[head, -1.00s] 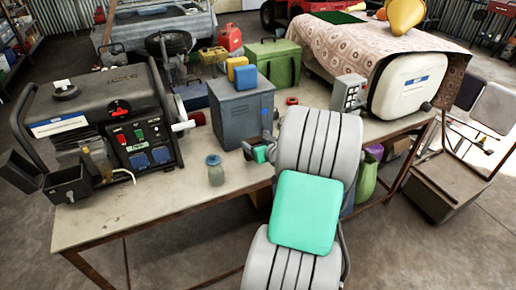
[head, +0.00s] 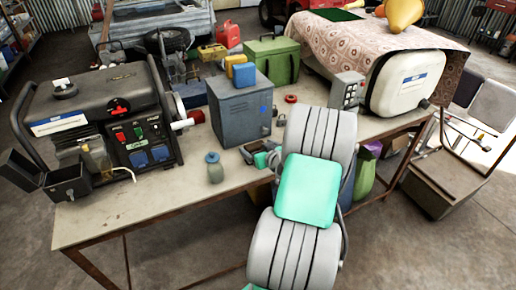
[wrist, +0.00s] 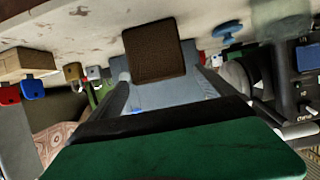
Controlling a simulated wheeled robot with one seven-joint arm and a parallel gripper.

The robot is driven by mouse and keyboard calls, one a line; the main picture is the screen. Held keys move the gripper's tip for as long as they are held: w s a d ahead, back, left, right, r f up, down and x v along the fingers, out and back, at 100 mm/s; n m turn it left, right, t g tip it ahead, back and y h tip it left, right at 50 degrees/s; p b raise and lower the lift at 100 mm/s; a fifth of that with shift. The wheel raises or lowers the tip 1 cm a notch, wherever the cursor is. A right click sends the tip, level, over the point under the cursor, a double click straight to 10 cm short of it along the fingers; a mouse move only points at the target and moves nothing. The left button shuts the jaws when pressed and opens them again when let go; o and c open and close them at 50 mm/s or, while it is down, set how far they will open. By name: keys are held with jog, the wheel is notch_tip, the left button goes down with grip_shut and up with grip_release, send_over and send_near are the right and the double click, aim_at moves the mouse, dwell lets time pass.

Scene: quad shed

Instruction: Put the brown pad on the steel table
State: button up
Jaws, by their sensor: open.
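The brown pad (wrist: 155,52) is a dark, textured square in the upper middle of the wrist view, in front of the grey cabinet. It appears between my open fingers; whether they touch it, and what it rests on, I cannot tell. My gripper (head: 264,157) is low over the front part of the table, just in front of the cabinet. The table (head: 120,208) has a worn pale top and rusty-brown legs.
The grey cabinet (head: 240,108) stands close behind my gripper. A green case (head: 272,60) and a white tank (head: 408,84) stand behind. Bare tabletop lies between generator and jar.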

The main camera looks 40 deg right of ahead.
jog(key=shift+r+p, duration=0.3)
jog(key=b+v, duration=0.2)
jog(key=v, duration=1)
jog(key=w+a+n+g+y, duration=0.2)
jog(key=a+g+y, duration=0.1)
jog(key=a, duration=0.7)
jog(key=w+a+n+g+y, duration=0.2)
jog(key=a, duration=0.9)
jog(key=s+a+r+g, duration=0.1)
jog(key=s+a+g, duration=0.1)
jog(key=s+a, duration=0.3)
jog(key=s+a+r+g+h, duration=0.1)
jog(key=s+a+r+g, duration=0.1)
jog(key=s+a, duration=0.3)
jog(key=shift+a+r+m+g, duration=0.3)
jog(key=shift+a+r, duration=0.05)
jog(key=shift+a, duration=0.85)
